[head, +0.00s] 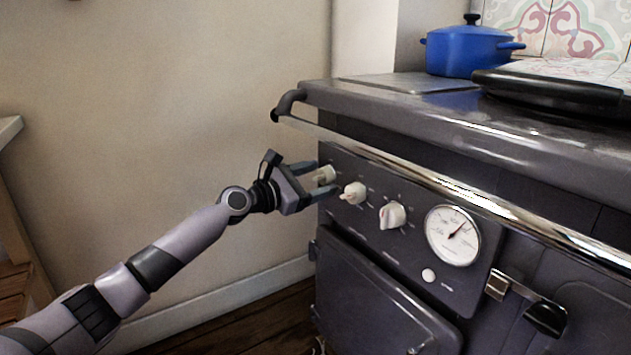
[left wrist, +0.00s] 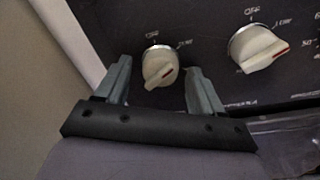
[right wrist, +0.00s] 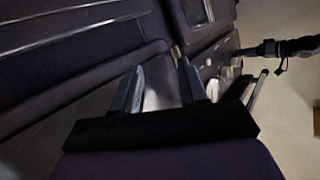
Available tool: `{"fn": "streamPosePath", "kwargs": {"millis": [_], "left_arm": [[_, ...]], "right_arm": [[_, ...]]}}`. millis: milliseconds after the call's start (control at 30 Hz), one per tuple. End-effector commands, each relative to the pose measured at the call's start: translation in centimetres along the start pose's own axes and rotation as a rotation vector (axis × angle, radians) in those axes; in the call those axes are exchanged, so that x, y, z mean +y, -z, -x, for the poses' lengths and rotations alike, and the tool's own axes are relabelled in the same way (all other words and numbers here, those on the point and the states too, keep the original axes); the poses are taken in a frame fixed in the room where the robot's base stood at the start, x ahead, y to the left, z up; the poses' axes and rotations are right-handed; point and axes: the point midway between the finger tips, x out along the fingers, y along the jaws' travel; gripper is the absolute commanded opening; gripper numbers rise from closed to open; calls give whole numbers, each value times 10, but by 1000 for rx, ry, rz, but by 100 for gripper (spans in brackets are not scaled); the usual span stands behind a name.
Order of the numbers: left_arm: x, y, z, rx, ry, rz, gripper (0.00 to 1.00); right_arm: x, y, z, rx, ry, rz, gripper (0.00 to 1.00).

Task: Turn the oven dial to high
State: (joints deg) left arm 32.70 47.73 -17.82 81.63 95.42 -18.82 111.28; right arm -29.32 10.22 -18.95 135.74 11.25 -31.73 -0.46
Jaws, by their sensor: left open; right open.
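The dark oven front (head: 455,284) carries a row of cream dials. The leftmost dial (head: 323,175) sits between the fingers of my left gripper (head: 325,181), which is open around it. In the left wrist view this dial (left wrist: 160,66) shows a red mark on its lower right side, with OFF printed above. The fingers stand on both sides with gaps. The middle dial (head: 354,193) and right dial (head: 392,215) are to the right. A neighbouring dial (left wrist: 257,47) also shows in the left wrist view. My right gripper (right wrist: 160,88) is open and empty, seen only in its own wrist view.
A chrome rail (head: 450,187) runs along the oven front above the dials. A round gauge (head: 453,236) and a door latch (head: 528,304) are at the right. A blue pot (head: 468,50) stands on top. The wall side at the left is free.

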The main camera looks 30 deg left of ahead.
Motion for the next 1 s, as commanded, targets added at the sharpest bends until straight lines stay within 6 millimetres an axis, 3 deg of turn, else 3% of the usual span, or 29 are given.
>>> {"fn": "streamPosePath", "kwargs": {"millis": [167,300,333,667,1000], "left_arm": [[0,0,0,0,1,0,65],[0,0,0,0,1,0,19],[0,0,0,0,1,0,12],[-1,1,0,-2,0,-31,12],[-1,2,0,-16,-7,-242,12]], "right_arm": [[0,1,2,2,1,4,43],[0,1,2,0,2,7,43],[0,1,2,0,2,7,43],[1,-2,1,-2,-1,10,43],[5,-4,1,19,-18,40,43]]}}
